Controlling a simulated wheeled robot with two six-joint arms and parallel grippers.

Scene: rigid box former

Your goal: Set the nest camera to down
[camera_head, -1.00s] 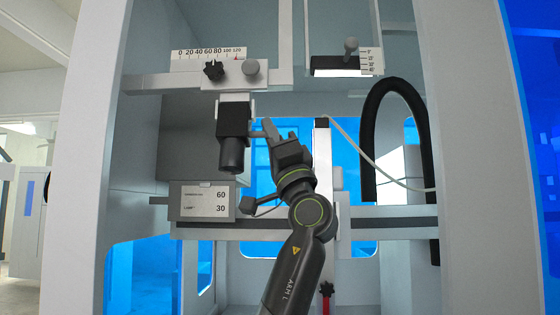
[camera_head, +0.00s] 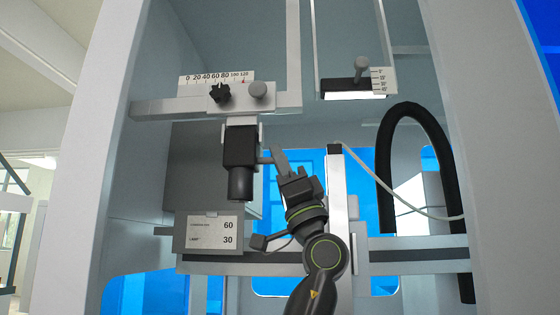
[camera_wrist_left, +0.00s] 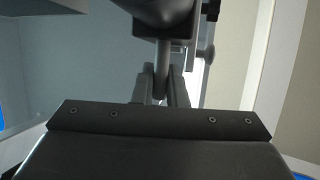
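The nest camera (camera_head: 240,150) is a black block with a round lens barrel below it, hung under the scale rail on a light bracket. Its barrel points downward in the head view. A short grey lever (camera_head: 265,160) sticks out from its right side. My left gripper (camera_head: 274,160) is at this lever, right of the camera body. In the left wrist view a grey rod (camera_wrist_left: 162,62) runs between the two fingers (camera_wrist_left: 161,88), with no clear gap on either side. A dark rounded body fills the top of that view. My right gripper is not in view.
A scale rail (camera_head: 160,107) with two knobs is above the camera. A label plate (camera_head: 212,233) showing 60 and 30 is below. A second bracket with an angle scale (camera_head: 382,80) hangs upper right. A black hose (camera_head: 385,150) loops at right.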

